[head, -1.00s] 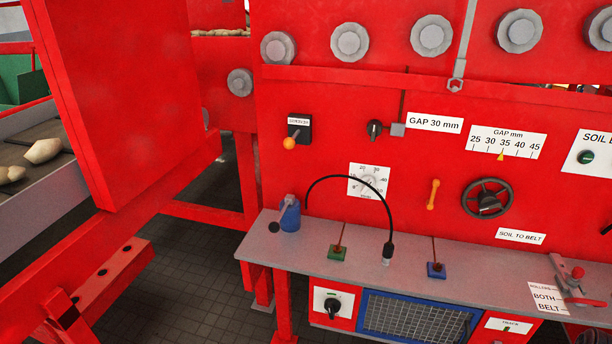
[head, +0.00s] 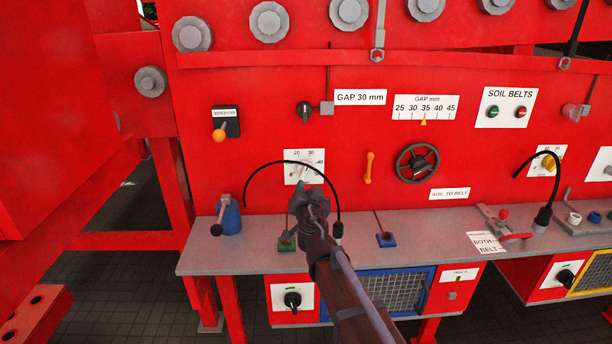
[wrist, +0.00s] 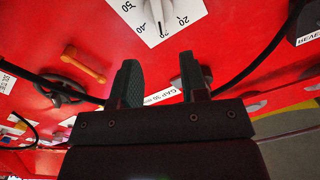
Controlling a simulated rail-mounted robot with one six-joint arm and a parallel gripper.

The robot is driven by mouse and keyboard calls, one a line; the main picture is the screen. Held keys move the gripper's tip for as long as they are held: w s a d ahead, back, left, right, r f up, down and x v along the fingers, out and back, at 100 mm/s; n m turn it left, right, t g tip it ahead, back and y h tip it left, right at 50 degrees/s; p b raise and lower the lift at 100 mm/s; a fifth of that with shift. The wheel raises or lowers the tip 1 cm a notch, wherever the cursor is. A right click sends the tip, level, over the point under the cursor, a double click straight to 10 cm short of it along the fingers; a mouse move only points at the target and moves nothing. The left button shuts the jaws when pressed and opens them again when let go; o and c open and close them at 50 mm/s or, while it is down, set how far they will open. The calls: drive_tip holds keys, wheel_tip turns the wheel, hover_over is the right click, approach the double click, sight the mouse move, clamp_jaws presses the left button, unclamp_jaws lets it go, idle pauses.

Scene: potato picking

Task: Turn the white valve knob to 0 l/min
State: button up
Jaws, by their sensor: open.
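The white valve knob (wrist: 158,12) sits on a white dial plate (head: 291,170) with numbers, on the red panel. In the wrist view the knob is at the top edge and partly cut off, with 50 and 20 readable beside it. My gripper (head: 308,195) is in front of the plate's lower part. In the wrist view my gripper (wrist: 160,65) has its two dark fingers apart, with nothing between them, below the knob in the picture.
A black hose (head: 262,170) arches around the dial. An orange handle (head: 369,168) and a dark handwheel (head: 417,163) are to the right. A grey shelf (head: 350,258) below carries a blue can (head: 230,217), a green block (head: 286,244) and a blue block (head: 386,240).

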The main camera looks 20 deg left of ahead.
sight(306, 171)
drive_tip(key=x, duration=1)
drive_tip(key=shift+w, duration=0.25)
clamp_jaws()
